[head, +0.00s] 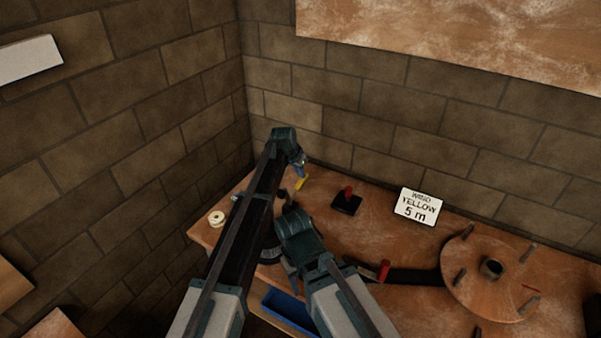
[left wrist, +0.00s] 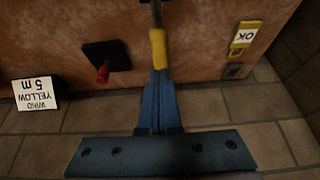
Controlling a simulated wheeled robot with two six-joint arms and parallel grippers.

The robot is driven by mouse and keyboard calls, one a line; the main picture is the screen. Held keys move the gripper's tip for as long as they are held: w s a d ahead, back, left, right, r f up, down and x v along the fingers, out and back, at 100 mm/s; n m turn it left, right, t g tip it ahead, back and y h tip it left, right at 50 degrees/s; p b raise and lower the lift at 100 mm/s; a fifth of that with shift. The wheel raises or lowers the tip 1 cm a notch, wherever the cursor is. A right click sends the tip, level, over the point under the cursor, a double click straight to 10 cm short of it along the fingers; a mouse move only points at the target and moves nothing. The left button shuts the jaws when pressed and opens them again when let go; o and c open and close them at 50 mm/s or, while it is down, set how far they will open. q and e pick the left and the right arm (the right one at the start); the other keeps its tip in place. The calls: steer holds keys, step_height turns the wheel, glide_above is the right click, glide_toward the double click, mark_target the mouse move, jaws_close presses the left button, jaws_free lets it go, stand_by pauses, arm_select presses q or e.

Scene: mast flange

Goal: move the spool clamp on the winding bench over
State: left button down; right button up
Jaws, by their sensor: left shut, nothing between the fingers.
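My left gripper (head: 299,168) reaches down over the back left of the winding bench (head: 400,311). In the left wrist view its blue fingers (left wrist: 158,100) are shut, with nothing seen held between them. A lever with a yellow grip (left wrist: 157,47) and a thin metal shaft lies right at the fingertips; it looks like the spool clamp's handle. In the head view the yellow grip (head: 301,184) shows just below the gripper. I cannot tell whether they touch. The lever's base is mostly hidden by my arm.
A black base with a red handle (head: 347,202) stands right of the lever. A "WIND YELLOW 5 m" sign (head: 417,207) and a pegged wooden wheel (head: 497,277) are farther right. A pale spool (head: 216,218) sits at the left edge. Brick walls (head: 325,110) close the corner behind.

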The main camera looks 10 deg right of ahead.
arm_select(q)
steer(key=p+v, duration=1)
steer(key=v, duration=0.2)
steer(key=shift+w+d+r+p, duration=0.15)
steer(key=shift+w+r+p, duration=0.2)
steer(key=shift+w, duration=0.05)
steer(key=s+a+f+n+g+y, duration=0.1)
steer(key=s+a+n, duration=0.1)
steer(key=s+a, duration=0.75)
steer(key=s+a+n+g+y, duration=0.1)
steer(key=s+a+n, duration=0.35)
steer(key=s, duration=0.75)
steer(key=s+a+f+n+g+y, duration=0.1)
steer(key=s+a, duration=0.9)
steer(key=s, duration=0.1)
steer(key=s+d+f+m+g+y+b, duration=0.1)
steer(key=s+d+f+m+b, duration=0.3)
steer(key=d+f+b, duration=0.7)
step_height(320, 180, down, 3)
steer(key=s+b, duration=0.1)
steer(key=b, duration=0.1)
steer(key=shift+s+b, duration=0.15)
steer(key=shift+b, duration=0.2)
steer(key=shift+r, duration=0.15)
